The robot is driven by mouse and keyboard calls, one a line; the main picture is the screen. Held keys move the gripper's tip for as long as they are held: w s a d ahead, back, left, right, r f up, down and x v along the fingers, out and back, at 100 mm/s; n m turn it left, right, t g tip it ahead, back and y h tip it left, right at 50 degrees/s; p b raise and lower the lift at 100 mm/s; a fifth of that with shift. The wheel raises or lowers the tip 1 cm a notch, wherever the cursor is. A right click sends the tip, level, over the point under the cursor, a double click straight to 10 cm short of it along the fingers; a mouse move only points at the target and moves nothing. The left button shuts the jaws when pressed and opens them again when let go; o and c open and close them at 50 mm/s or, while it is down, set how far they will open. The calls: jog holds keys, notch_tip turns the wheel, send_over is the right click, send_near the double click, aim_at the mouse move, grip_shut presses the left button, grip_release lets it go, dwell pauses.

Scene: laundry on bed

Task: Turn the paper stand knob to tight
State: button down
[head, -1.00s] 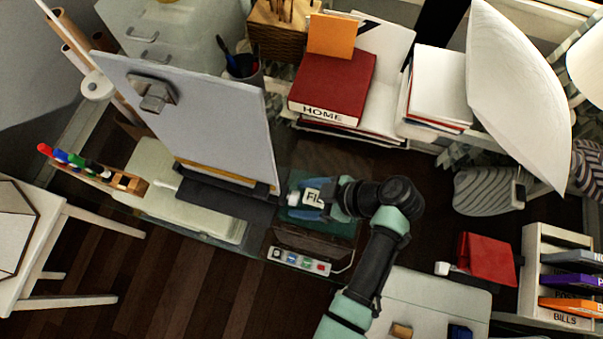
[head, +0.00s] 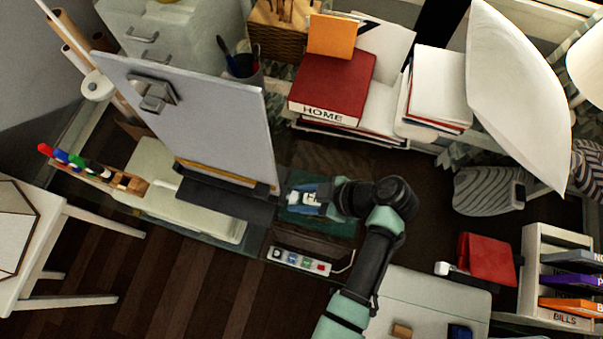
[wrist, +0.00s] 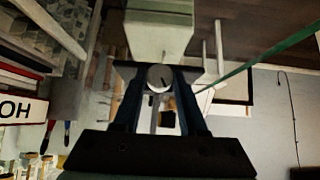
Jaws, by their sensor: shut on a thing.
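The paper stand (head: 205,120) is a large pale board with a clip at its top and a dark base, left of my gripper in the head view. In the wrist view, the knob (wrist: 159,77) is a round grey disc with a dark mark on its face. My gripper (wrist: 158,80) has its two dark blue fingers closed on either side of it. In the head view, my gripper (head: 298,198) is at the lower right of the stand, low beside its base. The knob is too small there to make out clearly.
A teal item (head: 318,224) lies under my gripper. A power strip (head: 298,262) lies in front. A red HOME book (head: 333,88) and stacked papers stand behind. A marker holder (head: 92,172) is at left. A red object (head: 487,260) and a file rack (head: 535,240) are at right.

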jog(key=g+b, duration=0.1)
jog(key=m+g+y+b, duration=0.1)
jog(key=m+g+b, duration=0.1)
jog(key=shift+w+d+f+g+y, duration=0.15)
jog(key=shift+w+f+g+y, duration=0.15)
jog(key=shift+w+g, duration=0.1)
jog(key=shift+r+m+g+y, duration=0.25)
jog(key=shift+m+g+y, duration=0.15)
jog(key=shift+m+g, duration=0.3)
jog(key=shift+w+f+g, duration=0.15)
jog(key=shift+g, duration=0.25)
jog(key=m+g+b, duration=0.1)
jog(key=y+b, duration=0.1)
jog(key=b, duration=0.1)
jog(key=shift+w+f+m+g+y, duration=0.1)
jog(key=shift+f+m+g+y, duration=0.2)
jog(key=shift+f+m+g, duration=0.1)
jog(key=shift+b, duration=0.3)
jog(key=shift+r+m+g+b, duration=0.2)
jog(key=shift+m+g+b, duration=0.1)
jog(key=shift+b, duration=0.1)
